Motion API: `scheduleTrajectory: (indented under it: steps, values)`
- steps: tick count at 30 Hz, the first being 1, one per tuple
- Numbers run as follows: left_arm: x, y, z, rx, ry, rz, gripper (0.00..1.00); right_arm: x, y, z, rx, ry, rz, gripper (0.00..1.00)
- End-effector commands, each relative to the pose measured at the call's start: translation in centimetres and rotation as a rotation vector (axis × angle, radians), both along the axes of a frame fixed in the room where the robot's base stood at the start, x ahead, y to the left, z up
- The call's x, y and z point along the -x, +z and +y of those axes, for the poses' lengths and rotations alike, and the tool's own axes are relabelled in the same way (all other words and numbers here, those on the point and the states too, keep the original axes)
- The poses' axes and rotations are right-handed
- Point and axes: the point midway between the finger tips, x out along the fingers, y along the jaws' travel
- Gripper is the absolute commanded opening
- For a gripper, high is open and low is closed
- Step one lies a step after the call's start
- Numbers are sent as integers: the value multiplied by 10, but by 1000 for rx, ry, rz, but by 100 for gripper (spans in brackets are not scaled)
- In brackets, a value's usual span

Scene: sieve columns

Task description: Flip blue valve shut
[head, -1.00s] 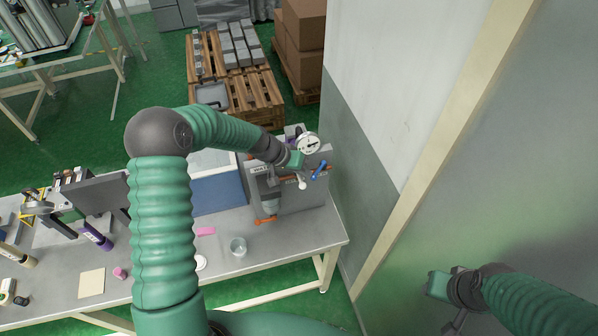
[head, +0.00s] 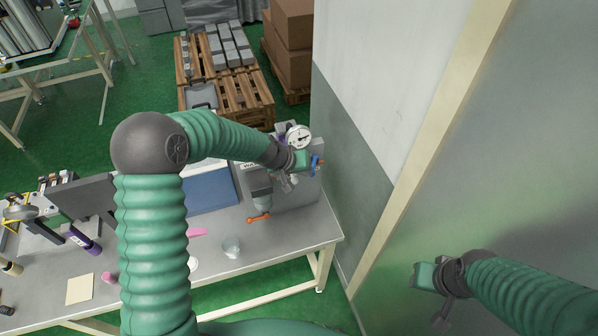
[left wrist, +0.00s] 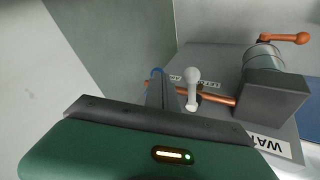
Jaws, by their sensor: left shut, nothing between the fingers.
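The blue valve handle (head: 315,162) is at the right end of the grey panel unit (head: 298,193) on the bench. It looks roughly upright in the head view and is partly hidden by my left gripper (head: 306,163). The left wrist view shows only a small blue piece (left wrist: 157,71) just beyond my left fingers (left wrist: 160,93). The left gripper is shut and empty, right beside the blue handle; I cannot tell whether they touch. My right gripper (head: 425,277) is far from the panel, at the lower right; its fingers are not clear.
A white-knobbed lever (left wrist: 193,78) on a copper pipe (left wrist: 216,98) stands close to my left fingers. An orange handle (head: 259,217) and a round gauge (head: 298,136) are nearby. A wall (head: 355,150) rises right of the bench. A clear cup (head: 231,247) stands in front.

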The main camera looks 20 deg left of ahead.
Motion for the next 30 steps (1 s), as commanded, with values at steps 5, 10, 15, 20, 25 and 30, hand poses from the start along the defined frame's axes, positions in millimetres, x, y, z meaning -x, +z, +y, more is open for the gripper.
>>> scheduleTrajectory:
  steps: [5, 10, 15, 20, 25, 30]
  values:
    - [1, -2, -10, 0, -3, 1, 0, 0, -9, 0, 0, 0, 0, 36]
    - [1, -2, -16, 1, -2, 2, 0, 0, -13, 0, 0, 0, 0, 36]
    - [1, -1, -21, 0, -3, 2, 0, 0, -16, 0, 0, 0, 0, 36]
    - [0, -1, -24, 1, -2, 2, 0, 0, -18, 0, 0, 0, 0, 36]
    - [0, -1, -27, 1, -2, 2, 0, 0, -19, 0, 0, 0, 0, 36]
    - [-1, -1, -30, 1, -2, 2, 0, 0, -21, 0, 0, 0, 0, 36]
